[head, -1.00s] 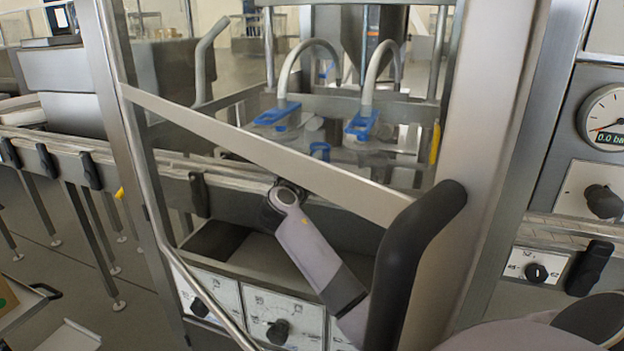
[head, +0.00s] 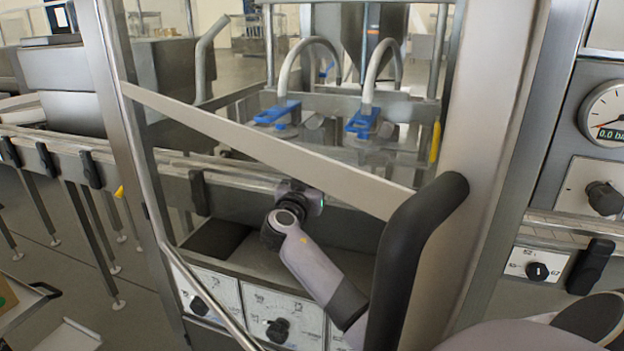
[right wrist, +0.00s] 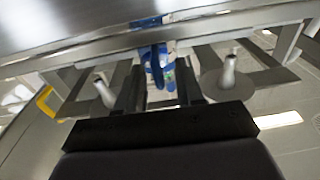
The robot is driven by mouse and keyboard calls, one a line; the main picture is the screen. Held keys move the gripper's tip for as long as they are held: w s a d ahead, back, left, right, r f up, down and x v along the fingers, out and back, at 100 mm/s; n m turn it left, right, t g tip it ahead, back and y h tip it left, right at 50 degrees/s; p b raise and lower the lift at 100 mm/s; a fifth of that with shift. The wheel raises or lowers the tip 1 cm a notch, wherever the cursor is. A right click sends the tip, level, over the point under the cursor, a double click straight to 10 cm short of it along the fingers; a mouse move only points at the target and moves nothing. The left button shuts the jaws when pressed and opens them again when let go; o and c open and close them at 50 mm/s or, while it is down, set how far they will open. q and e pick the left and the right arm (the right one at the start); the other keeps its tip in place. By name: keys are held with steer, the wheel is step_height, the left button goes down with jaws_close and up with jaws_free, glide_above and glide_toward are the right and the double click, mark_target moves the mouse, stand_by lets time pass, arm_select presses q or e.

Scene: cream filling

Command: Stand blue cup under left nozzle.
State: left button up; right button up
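The left nozzle's blue fitting (head: 277,113) hangs inside the machine behind the slanted bar, with the right nozzle's blue fitting (head: 363,123) beside it. My right arm reaches in from the lower right. Its gripper sits low behind the slanted bar, and its fingers are hidden in the head view. In the right wrist view a blue thing, apparently the blue cup (right wrist: 156,68), lies between the fingers of my right gripper (right wrist: 159,85). The fingers seem shut on it, though finger contact is blurred. Pale nozzle cones (right wrist: 103,92) (right wrist: 228,72) show on both sides. My left gripper is out of view.
The conveyor rail (head: 80,160) runs off left. Dial panels (head: 280,315) lie below.

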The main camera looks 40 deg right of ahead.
steer(key=shift+r+p, duration=0.2)
steer(key=shift+p, duration=0.15)
steer(key=b+v, duration=0.1)
steer(key=v, duration=0.6)
steer(key=shift+a+b, duration=0.2)
steer(key=shift+b, duration=0.15)
steer(key=shift+s, duration=0.1)
